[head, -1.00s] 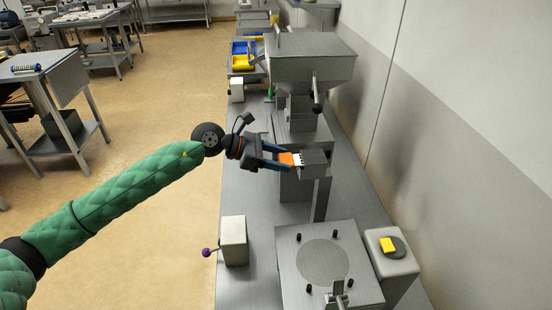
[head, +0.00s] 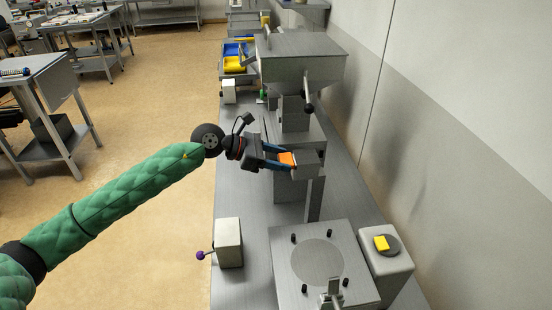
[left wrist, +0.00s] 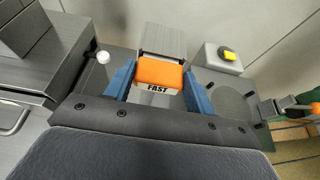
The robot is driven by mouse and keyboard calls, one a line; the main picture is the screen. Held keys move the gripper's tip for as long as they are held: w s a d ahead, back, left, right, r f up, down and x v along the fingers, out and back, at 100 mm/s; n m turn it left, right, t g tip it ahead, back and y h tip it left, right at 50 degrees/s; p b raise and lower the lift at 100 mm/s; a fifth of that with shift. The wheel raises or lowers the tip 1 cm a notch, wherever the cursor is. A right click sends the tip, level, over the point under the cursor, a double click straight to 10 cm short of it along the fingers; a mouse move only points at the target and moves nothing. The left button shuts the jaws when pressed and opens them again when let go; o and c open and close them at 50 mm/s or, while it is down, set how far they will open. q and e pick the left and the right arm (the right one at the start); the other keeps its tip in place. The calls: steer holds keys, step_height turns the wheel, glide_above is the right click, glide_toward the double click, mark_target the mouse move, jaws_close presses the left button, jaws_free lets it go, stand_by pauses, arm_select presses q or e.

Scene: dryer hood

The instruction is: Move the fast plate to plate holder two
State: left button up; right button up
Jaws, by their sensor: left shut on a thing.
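The fast plate is an orange block (head: 287,157) with a white strip. It also shows in the left wrist view (left wrist: 160,73), where the strip reads FAST. My left gripper (head: 280,158) is shut on it, a blue finger on each side. The plate's far end is at a grey metal block (head: 305,165) on a post; this holder also shows in the left wrist view (left wrist: 164,40). I cannot tell how deep the plate sits in it. No label saying holder two is readable.
A dryer machine with a big steel hopper (head: 300,60) stands behind the holder. In front are a square plate with pegs (head: 318,262), a box with a yellow button (head: 385,260) and a box with a purple-knobbed lever (head: 228,243). A wall bounds the right side.

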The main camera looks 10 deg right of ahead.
arm_select(q)
steer(key=shift+d, duration=0.15)
steer(key=o, duration=1.4)
steer(key=shift+c, duration=0.2)
steer(key=shift+a, duration=0.25)
steer(key=b+v, duration=0.3)
steer(key=v, duration=0.4)
steer(key=shift+b, duration=0.3)
steer(key=shift+a+r, duration=0.15)
